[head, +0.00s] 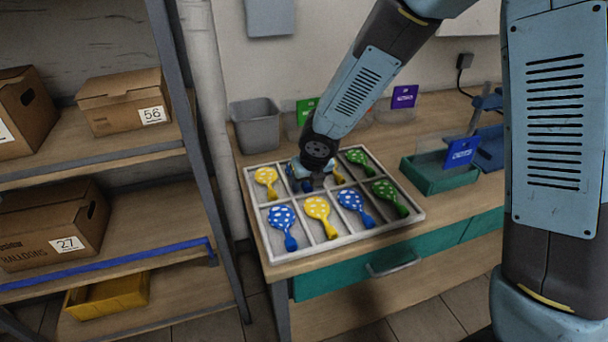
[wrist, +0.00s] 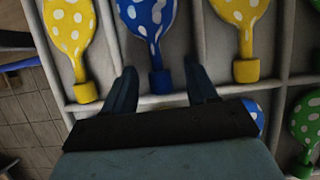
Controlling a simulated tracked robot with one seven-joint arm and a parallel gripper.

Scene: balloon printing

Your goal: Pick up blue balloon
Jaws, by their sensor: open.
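A divided tray (head: 256,248) on the counter holds spotted balloons in separate compartments. A blue balloon with white spots (wrist: 148,22) lies in a back-row compartment between two yellow ones; in the head view my gripper mostly hides it. My gripper (head: 306,184) is open and low over that compartment. In the wrist view its two fingers (wrist: 161,82) stand either side of the balloon's blue neck end (wrist: 161,83), with gaps showing. Two more blue balloons lie in the front row, a left one (head: 282,220) and a right one (head: 351,203).
Yellow balloons (head: 266,178) and green balloons (head: 384,193) fill neighbouring compartments, split by raised dividers. A grey bin (head: 256,128) stands behind the tray and a green box (head: 440,176) to its right. A shelf with cartons (head: 125,103) stands at left.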

